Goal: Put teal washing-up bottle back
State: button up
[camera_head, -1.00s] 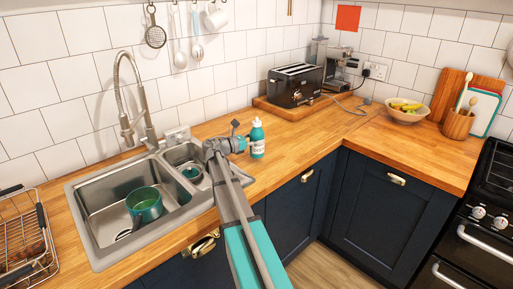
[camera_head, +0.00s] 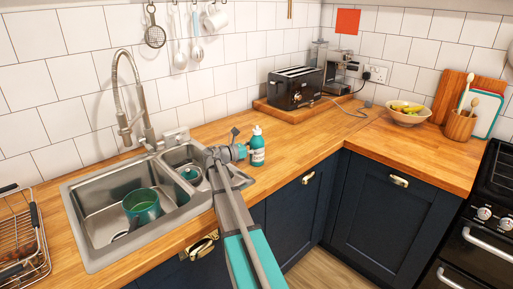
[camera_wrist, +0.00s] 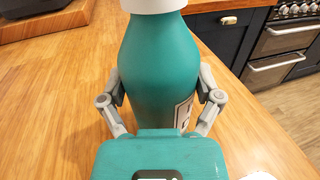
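The teal washing-up bottle (camera_head: 257,151) with a white cap is upright at the worktop, to the right of the sink. I cannot tell whether its base touches the wood. My gripper (camera_head: 245,151) is at its left side in the head view. In the wrist view the bottle (camera_wrist: 160,65) fills the middle, with part of a white label at its right. The fingers of my gripper (camera_wrist: 160,95) lie against both sides of it, shut on it. The bottle's lower part is hidden behind the gripper's teal body.
The double sink (camera_head: 85,222) with a tall tap (camera_head: 145,105) and a teal mug (camera_head: 142,206) is left of my arm. A wire rack (camera_head: 22,240) stands at far left. A black toaster (camera_head: 295,88) on a wooden board is behind. The worktop (camera_head: 315,135) right of the bottle is clear.

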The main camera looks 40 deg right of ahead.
jog(key=shift+o, duration=0.7)
jog(key=shift+r, duration=0.25)
jog(key=w+a, duration=0.2)
jog(key=a, duration=1)
jog(key=shift+w, duration=0.15)
jog(key=shift+d+f, duration=0.1)
dwell(1.5)
